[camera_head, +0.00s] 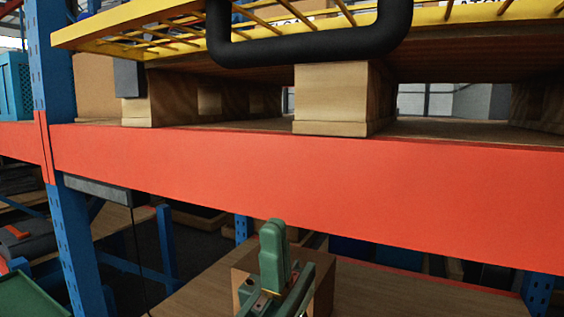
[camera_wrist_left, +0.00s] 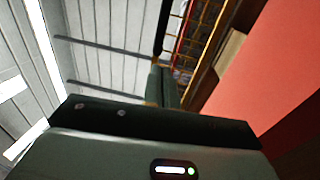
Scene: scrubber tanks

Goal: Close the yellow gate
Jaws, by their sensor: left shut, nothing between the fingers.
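The yellow gate (camera_head: 140,36) is a barred frame across the top of the head view, cut off by its upper edge. A thick black handle (camera_head: 310,47) hangs at its lower edge. The gate's bars also show in the left wrist view (camera_wrist_left: 203,62), beyond my fingers. My left gripper (camera_head: 274,238) is low in the head view, in front of the orange beam and well below the handle. Its green fingers are together and empty. They also show in the left wrist view (camera_wrist_left: 164,84). My right gripper is in neither view.
An orange rack beam (camera_head: 300,185) runs across the view between my left gripper and the gate, with wooden pallet blocks (camera_head: 331,97) above it. A blue upright (camera_head: 48,80) stands at the left. A cardboard box (camera_head: 322,290) sits on the lower shelf behind my gripper.

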